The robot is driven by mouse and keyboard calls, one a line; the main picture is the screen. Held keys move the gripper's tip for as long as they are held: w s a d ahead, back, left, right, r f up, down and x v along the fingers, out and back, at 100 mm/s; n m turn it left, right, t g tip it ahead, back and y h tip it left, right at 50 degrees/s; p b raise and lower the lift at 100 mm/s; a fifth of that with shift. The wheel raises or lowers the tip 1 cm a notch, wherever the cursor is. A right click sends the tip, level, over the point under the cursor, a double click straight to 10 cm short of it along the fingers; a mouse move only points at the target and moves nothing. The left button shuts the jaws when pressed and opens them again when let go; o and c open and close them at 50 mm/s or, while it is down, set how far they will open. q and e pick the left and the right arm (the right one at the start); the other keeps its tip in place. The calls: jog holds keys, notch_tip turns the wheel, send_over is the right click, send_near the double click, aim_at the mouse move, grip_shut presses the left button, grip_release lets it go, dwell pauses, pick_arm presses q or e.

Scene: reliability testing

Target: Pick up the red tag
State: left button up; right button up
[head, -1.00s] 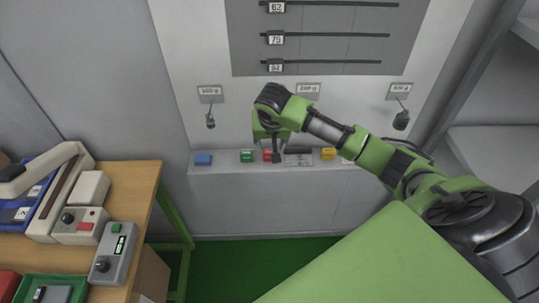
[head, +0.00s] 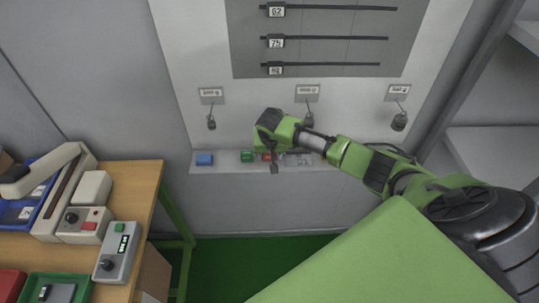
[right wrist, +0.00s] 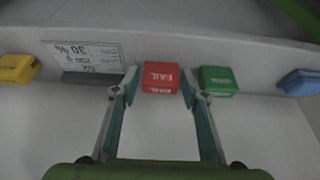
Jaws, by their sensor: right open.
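The red tag (right wrist: 161,78), with "FAIL" printed on it, sits on a narrow grey ledge. My right gripper (right wrist: 159,80) is open, with one finger on each side of the red tag in the right wrist view. I cannot tell whether the fingers touch it. In the head view the red tag (head: 267,156) is partly hidden by my right gripper (head: 273,165). My left gripper is not in view.
On the same ledge (head: 225,168) sit a green tag (right wrist: 218,80) close beside the red one, a blue tag (head: 204,159), a yellow tag (right wrist: 17,69) and a printed card (right wrist: 85,57). Weights hang on the panel above. A wooden table (head: 148,190) with devices stands left.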

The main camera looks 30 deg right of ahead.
jog(key=c, duration=0.7)
jog(key=shift+r, duration=0.1)
